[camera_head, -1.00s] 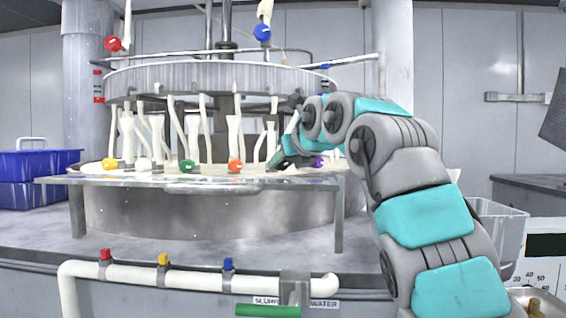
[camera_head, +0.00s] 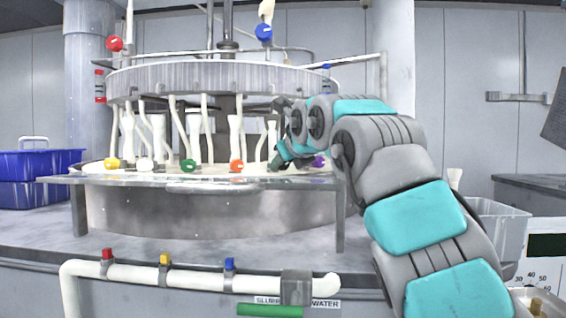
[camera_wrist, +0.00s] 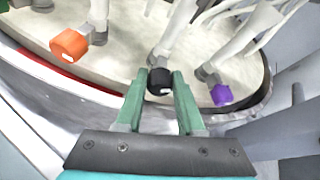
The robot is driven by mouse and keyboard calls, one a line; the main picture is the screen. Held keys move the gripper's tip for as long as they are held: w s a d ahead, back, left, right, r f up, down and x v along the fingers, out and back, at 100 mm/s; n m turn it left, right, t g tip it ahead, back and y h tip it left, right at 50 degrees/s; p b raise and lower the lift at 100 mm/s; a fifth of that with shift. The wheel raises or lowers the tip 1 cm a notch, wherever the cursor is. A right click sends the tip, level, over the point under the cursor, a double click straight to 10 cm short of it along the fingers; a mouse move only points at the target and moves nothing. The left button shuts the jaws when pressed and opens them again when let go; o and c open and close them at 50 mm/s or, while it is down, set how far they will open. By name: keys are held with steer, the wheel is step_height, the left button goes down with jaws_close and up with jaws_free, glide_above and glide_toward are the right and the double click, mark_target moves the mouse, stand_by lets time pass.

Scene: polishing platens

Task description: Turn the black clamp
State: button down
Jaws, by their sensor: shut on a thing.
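The black clamp (camera_wrist: 159,81) sits on a white tube near the platen's rim, seen in the wrist view. My gripper (camera_wrist: 159,83) has its two green fingers on either side of the clamp and is shut on it.
An orange clamp (camera_wrist: 69,43) is left of my gripper and a purple clamp (camera_wrist: 221,94) is close on its right. Green (camera_head: 188,165), white (camera_head: 146,164) and yellow (camera_head: 112,163) clamps line the rim further left. White tubes hang close behind.

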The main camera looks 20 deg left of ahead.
steer(key=c, duration=0.8)
jaws_free()
steer(key=b+v, duration=0.1)
steer(key=v, duration=0.6)
steer(key=shift+s+d+r+b, duration=0.15)
steer(key=shift+s+b, duration=0.2)
